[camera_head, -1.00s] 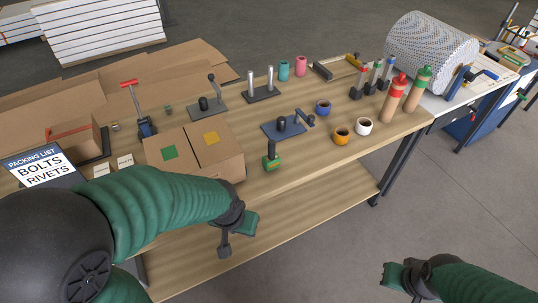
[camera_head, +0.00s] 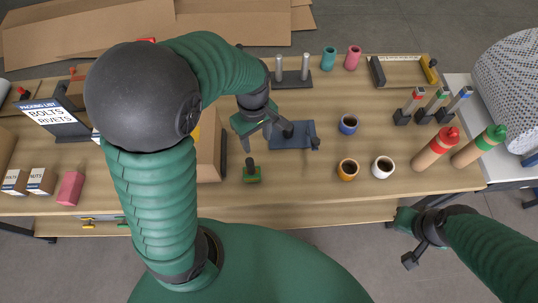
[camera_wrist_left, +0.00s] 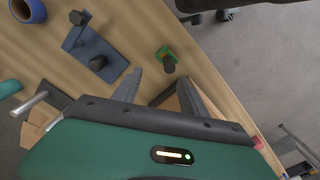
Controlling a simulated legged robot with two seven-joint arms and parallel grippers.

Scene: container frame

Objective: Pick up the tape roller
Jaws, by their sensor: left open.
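No object is plainly recognisable as a tape roller. A small green block with an upright black handle (camera_head: 251,172) stands on the table near its front edge; it may be the roller. It also shows in the wrist view (camera_wrist_left: 167,60), just beyond the fingertips and roughly between them. My left gripper (camera_head: 266,137) is open and empty above the table, behind the green block and by the blue plate (camera_head: 285,140) with a black knob and lever. Its spread fingers show in the wrist view (camera_wrist_left: 161,80).
A cardboard box (camera_head: 209,160) stands left of the green block, partly behind my arm. Orange (camera_head: 347,169), white (camera_head: 382,167) and blue (camera_head: 348,124) cups stand to the right. The tabletop around the green block's right is clear.

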